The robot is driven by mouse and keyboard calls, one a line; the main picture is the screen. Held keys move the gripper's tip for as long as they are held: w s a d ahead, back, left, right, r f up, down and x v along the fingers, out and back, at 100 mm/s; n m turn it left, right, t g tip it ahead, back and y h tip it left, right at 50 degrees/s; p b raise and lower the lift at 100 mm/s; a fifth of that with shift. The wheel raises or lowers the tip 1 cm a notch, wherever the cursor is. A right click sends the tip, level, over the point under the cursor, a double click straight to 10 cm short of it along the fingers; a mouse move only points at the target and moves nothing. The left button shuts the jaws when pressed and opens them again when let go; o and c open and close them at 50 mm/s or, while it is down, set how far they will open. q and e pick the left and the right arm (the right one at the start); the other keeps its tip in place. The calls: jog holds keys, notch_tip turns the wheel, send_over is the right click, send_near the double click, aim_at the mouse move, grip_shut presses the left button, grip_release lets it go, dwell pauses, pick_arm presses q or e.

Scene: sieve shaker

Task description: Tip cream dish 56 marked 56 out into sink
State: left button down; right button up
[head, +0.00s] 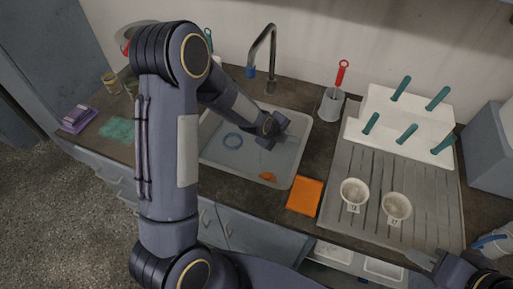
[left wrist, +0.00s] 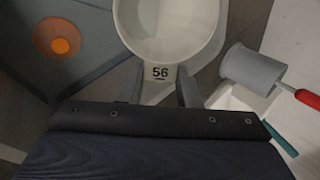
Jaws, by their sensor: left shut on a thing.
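Cream dish 56 (left wrist: 168,30) shows in the left wrist view, cut off by the top edge, with its label 56 on a front tab. My left gripper (left wrist: 159,88) is shut on this tab, one finger on each side. The visible inside of the dish is pale and bare; I cannot tell its exact tilt. In the head view my left gripper (head: 270,138) is over the sink (head: 221,158), and the dish is not clearly visible there. My right gripper (head: 428,262) is at the lower right, by the drainboard's front edge; its jaw opening is unclear.
Two more cream dishes (head: 354,191) (head: 396,206) stand on the ribbed drainboard (head: 343,160). An orange cloth (head: 305,195) lies right of the sink. A tap (head: 270,60) rises behind it. A white rack (head: 400,115) has teal handles.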

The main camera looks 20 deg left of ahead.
pick_arm(q)
jog(key=shift+s+a+r+t+h+b, duration=0.15)
jog(key=shift+s+t+b, duration=0.2)
jog(key=shift+b, duration=0.35)
jog(key=shift+s+a+t+h+b, duration=0.1)
jog(key=shift+s+t+h+b, duration=0.1)
jog(key=shift+t+b, duration=0.4)
jog(key=shift+s+a+r+t+h+b, duration=0.15)
jog(key=shift+s+t+h+b, duration=0.2)
jog(key=shift+t+b, duration=0.65)
jog(key=shift+s+a+r+t+h+b, duration=0.1)
jog(key=shift+s+t+h+b, duration=0.15)
jog(key=shift+t+b, duration=0.75)
dwell(1.1)
jog(key=g+p, duration=0.1)
jog(key=p, duration=0.1)
jog(key=w+g+y+p, duration=0.1)
jog(key=g+p, duration=0.1)
jog(key=w+g+p, duration=0.1)
jog(key=g+p, duration=0.1)
jog(key=shift+d+y, duration=0.35)
jog(key=shift+d, duration=0.05)
jog(key=w+d+f+g+y+p, duration=0.2)
jog(key=w+f+g+p, duration=0.1)
jog(key=w+g+p, duration=0.2)
jog(key=w+g, duration=0.2)
jog(key=g, duration=0.1)
jog(key=shift+w+d+y, duration=0.3)
jog(key=shift+w+d, duration=0.05)
jog(key=shift+w, duration=0.05)
